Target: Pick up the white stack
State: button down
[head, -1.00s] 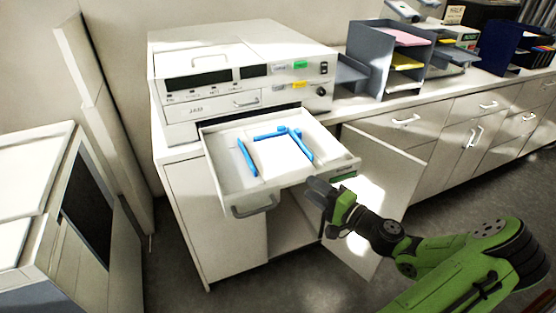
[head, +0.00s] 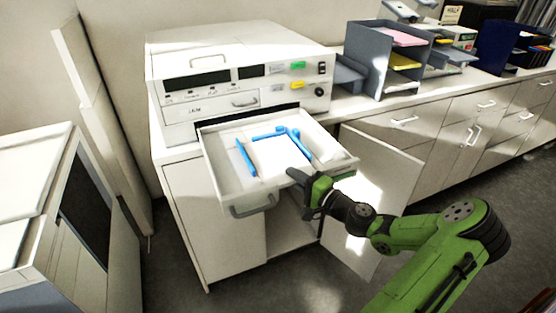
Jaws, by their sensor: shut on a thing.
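The white stack (head: 272,155) lies flat in the pulled-out drawer (head: 222,165) of the white machine. Blue guides (head: 247,158) frame it on the left, back and right (head: 301,145). My dark-fingered gripper (head: 296,183) is at the drawer's front right part, at the near edge of the stack. It is shut on the stack's near edge; the exact contact is small and partly hidden by the fingers. The stack still appears to rest low in the drawer.
The drawer's front handle (head: 252,207) sticks out left of my gripper. An open cabinet door (head: 385,185) stands behind my arm. Grey trays (head: 368,65) stand on the counter to the right. A white appliance (head: 40,210) is at the left.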

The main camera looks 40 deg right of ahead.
notch_tip(320, 180, up, 10)
jog(key=p, duration=0.2)
jog(key=shift+p, duration=0.3)
jog(key=shift+r, duration=0.1)
